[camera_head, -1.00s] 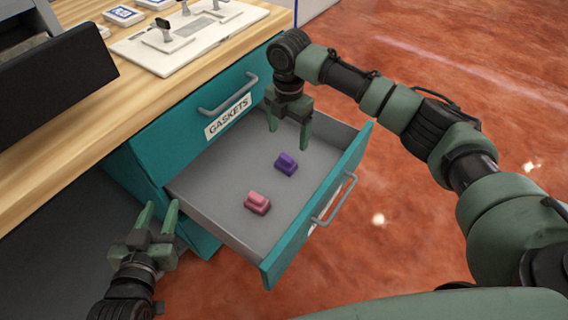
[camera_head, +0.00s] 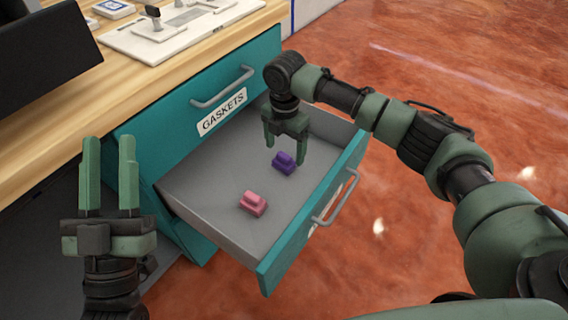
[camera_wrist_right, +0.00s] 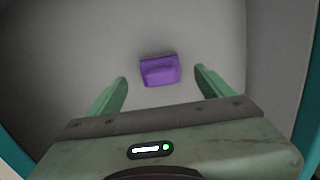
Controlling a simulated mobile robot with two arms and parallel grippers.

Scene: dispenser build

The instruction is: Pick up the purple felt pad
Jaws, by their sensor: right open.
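The purple felt pad (camera_head: 284,162) lies on the floor of the open drawer (camera_head: 205,190), toward its right part. It also shows in the right wrist view (camera_wrist_right: 160,70), ahead of and between the fingers. My right gripper (camera_head: 286,150) is open and empty, pointing down into the drawer just above and behind the pad. Its fingers also show in the right wrist view (camera_wrist_right: 162,88), spread wider than the pad and apart from it. My left gripper (camera_head: 110,175) is open and empty, fingers pointing up, left of the drawer.
A pink pad (camera_head: 253,204) lies in the drawer nearer the front left. The closed drawer labelled GASKETS (camera_head: 222,112) is above. The wooden worktop (camera_head: 150,85) holds a white board with fittings (camera_head: 175,35). The drawer's handle (camera_head: 336,198) juts out over the floor.

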